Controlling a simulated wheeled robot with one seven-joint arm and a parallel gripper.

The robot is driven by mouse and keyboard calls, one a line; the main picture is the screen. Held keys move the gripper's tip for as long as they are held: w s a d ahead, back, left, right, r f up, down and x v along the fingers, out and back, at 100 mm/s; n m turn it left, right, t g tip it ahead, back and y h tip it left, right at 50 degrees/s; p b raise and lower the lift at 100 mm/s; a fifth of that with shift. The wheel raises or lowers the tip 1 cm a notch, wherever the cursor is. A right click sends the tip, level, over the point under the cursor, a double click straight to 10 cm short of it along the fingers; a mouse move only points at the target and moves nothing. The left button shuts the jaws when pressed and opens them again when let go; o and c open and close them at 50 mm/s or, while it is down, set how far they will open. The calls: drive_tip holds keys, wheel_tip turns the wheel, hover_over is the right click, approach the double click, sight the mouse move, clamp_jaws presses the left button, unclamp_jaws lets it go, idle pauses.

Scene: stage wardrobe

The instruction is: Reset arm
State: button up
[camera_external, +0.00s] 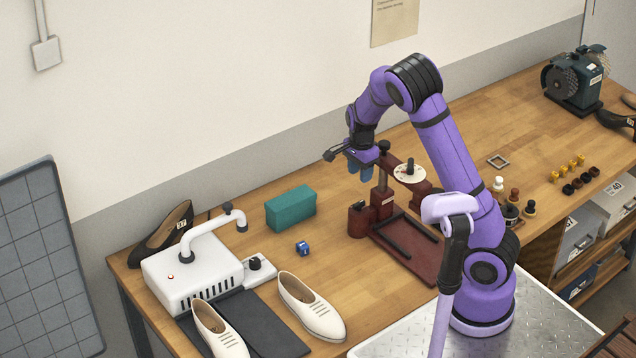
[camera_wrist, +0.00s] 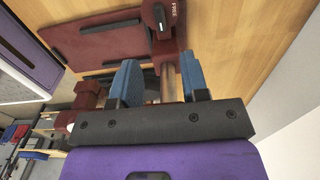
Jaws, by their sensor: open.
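My purple arm rises from its base on a metal plate at the right and bends over the wooden bench. My gripper (camera_external: 361,170) hangs above the bench, close to the dark red press-like stand (camera_external: 422,262). In the wrist view my gripper (camera_wrist: 158,80) shows its two blue fingers apart, with nothing held between them. Behind the fingers that view shows part of the dark red stand (camera_wrist: 100,38). I cannot tell how near the fingers are to the stand's post.
A teal box (camera_external: 291,208), a small blue cube (camera_external: 302,248), a white machine (camera_external: 192,275) and cream shoes (camera_external: 312,307) are on the bench (camera_external: 345,265) to the left. Small pegs (camera_external: 567,168) and a grinder (camera_external: 575,80) stand at the right. The wall is behind.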

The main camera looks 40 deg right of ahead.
drive_tip(key=shift+r, duration=0.1)
idle(0.4)
drive_tip(key=s+a+r+n+t+y, duration=0.1)
drive_tip(key=s+r+n+t+y, duration=0.1)
drive_tip(key=s+r+n, duration=1.1)
drive_tip(key=s+r+n+t, duration=0.1)
drive_tip(key=s+r, duration=0.2)
drive_tip(key=s, duration=0.3)
drive_tip(key=s+r+n+t+h, duration=0.1)
drive_tip(key=s+r+n, duration=0.1)
drive_tip(key=s, duration=0.4)
drive_tip(key=s+r+n+t+h, duration=0.1)
drive_tip(key=s+r, duration=0.3)
drive_tip(key=s, duration=0.2)
drive_tip(key=shift+s+a+r+n, duration=0.15)
drive_tip(key=shift+s+r+n, duration=0.15)
drive_tip(key=shift+r+n, duration=0.1)
